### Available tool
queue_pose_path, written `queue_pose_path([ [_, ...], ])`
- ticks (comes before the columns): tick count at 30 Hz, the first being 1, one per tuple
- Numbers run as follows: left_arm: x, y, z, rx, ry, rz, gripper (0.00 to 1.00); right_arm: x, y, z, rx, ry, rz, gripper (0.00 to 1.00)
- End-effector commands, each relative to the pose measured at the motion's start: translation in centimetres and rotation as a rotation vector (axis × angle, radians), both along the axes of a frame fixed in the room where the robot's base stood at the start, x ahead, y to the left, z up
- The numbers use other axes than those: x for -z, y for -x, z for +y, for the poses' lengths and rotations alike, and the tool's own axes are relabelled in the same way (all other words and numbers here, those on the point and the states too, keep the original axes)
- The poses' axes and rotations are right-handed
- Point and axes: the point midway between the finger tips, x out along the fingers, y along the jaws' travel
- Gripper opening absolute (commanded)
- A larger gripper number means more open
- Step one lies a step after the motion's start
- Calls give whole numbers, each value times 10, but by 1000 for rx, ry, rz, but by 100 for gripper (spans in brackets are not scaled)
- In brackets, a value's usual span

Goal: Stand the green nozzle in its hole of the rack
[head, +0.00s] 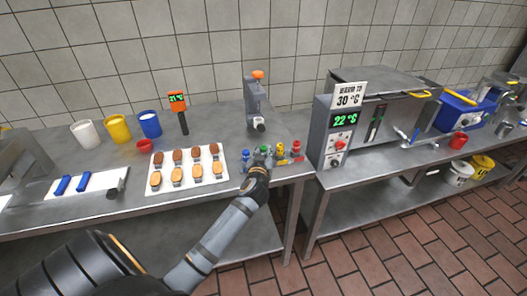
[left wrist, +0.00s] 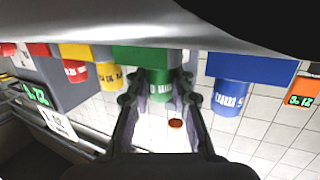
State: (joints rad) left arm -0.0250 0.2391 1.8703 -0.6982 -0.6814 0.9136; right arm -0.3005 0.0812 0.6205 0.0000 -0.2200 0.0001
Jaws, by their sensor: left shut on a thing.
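My left gripper (head: 262,158) is at the nozzle rack near the right end of the left table. In the left wrist view, which is upside down, its fingers (left wrist: 160,105) are closed on the green nozzle (left wrist: 161,82), which also shows small in the head view (head: 264,149). The nozzle is in line with the rack's green block (left wrist: 135,56) and seems to meet it; I cannot tell how deep it sits. The blue nozzle (left wrist: 231,97), yellow nozzle (left wrist: 109,75) and red nozzle (left wrist: 75,70) stand at their coloured blocks. My right gripper is out of view.
A white tray (head: 172,185) with brown and tan pieces lies left of the rack. A grey device with an orange knob (head: 258,75) stands behind it. A steel machine with a 22 °C display (head: 343,121) is to the right. White, yellow and blue cups (head: 150,124) stand at the back left.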

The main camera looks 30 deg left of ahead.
Motion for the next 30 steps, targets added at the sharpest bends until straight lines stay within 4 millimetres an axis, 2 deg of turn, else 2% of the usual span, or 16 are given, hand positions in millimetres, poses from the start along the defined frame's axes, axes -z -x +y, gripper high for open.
queue_pose_path([
  [10,5,0,0,0,0,-1,0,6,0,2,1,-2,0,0],
  [11,3,0,0,0,0,-1,26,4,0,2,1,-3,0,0],
  [15,3,0,0,0,0,0,44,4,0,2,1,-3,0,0],
  [23,3,0,0,0,-1,0,44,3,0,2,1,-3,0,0],
  [26,-4,0,0,0,-1,0,44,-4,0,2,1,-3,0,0],
  [30,-2,24,-12,1,1,0,44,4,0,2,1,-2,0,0],
])
